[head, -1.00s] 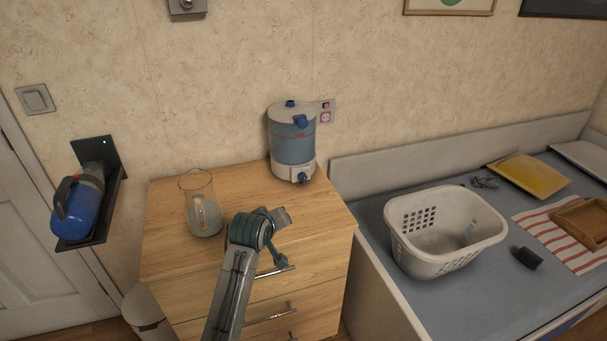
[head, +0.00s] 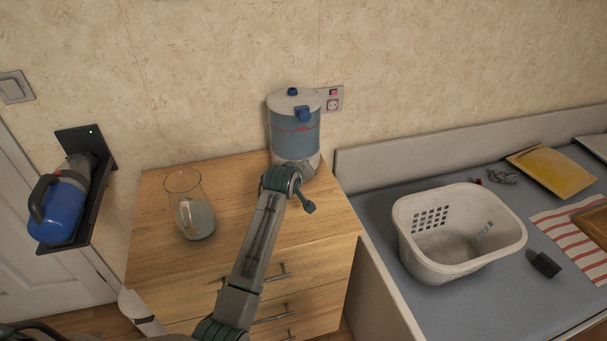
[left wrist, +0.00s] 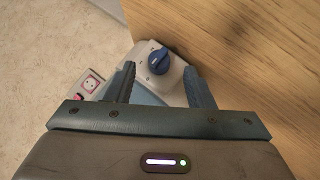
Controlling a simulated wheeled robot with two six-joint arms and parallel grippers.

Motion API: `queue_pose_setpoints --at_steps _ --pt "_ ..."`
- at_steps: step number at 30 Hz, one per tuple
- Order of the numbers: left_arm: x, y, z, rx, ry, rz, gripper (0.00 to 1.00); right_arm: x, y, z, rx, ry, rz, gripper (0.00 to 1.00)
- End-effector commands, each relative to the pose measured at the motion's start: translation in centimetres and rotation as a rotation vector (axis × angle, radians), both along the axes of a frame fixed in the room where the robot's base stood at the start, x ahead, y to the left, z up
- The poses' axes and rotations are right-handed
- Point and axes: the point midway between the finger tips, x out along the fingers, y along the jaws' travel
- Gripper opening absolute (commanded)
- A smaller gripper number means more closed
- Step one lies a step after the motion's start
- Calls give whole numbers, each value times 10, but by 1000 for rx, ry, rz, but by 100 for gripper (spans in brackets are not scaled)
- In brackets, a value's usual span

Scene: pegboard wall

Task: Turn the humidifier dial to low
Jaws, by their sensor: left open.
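The humidifier (head: 294,128) stands at the back right of the wooden dresser, with a blue-grey tank and a white base. Its blue dial (left wrist: 158,61) shows in the left wrist view, between and just beyond my fingers; marks ring it, too small to read. My left gripper (left wrist: 160,78) is open, pointing at the dial, with a finger on either side and no visible contact. In the head view my left arm (head: 262,225) reaches up to the humidifier's base and hides the dial. My right gripper is not in view.
A glass pitcher (head: 196,218) stands left of my arm on the dresser top (head: 150,235). A wall socket (head: 333,98) is right of the humidifier. A white basket (head: 412,232) sits on the blue bed at right. A blue handheld vacuum (head: 62,208) hangs at left.

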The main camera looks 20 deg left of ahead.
Motion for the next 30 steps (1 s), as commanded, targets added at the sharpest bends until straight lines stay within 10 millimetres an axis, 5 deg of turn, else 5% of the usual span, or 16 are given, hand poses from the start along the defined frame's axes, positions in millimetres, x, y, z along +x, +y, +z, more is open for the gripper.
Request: queue_pose_setpoints --at_steps 7,19,26,30 --pt "22 1 -16 0 0 0 48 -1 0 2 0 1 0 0" --pt "27 1 -20 0 0 0 48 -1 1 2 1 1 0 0" --pt "27 1 -21 0 0 0 5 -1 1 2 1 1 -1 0" --pt "27 0 -20 2 1 1 3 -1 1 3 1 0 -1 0"
